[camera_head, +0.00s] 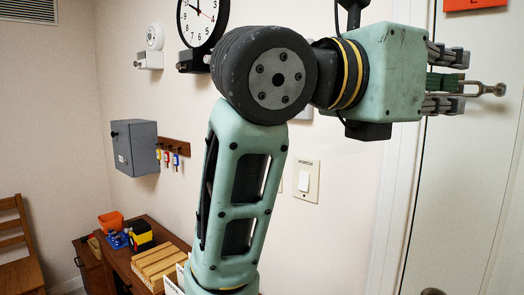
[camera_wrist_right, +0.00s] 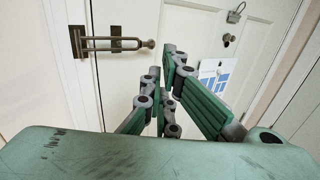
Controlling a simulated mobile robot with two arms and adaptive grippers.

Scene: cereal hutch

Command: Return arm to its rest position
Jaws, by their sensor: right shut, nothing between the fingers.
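My right arm rises in the middle of the head view. Its forearm is raised and its green gripper (camera_head: 462,80) points right, in front of the white door (camera_head: 465,200). In the right wrist view the gripper (camera_wrist_right: 164,82) has its fingers drawn together, with nothing between them. A metal door latch (camera_wrist_right: 112,44) with a round-ended bar shows beyond the fingers, to their upper left. It appears apart from them. The gripper's fingertips are partly hidden by its own links in both views. My left gripper is not in view.
A desk (camera_head: 152,233) holds a wooden rack (camera_head: 158,264) and an orange bin (camera_head: 110,221). A grey key box (camera_head: 134,147), a clock (camera_head: 203,18) and a light switch (camera_head: 304,181) are on the wall. A wooden chair (camera_head: 20,240) stands at left.

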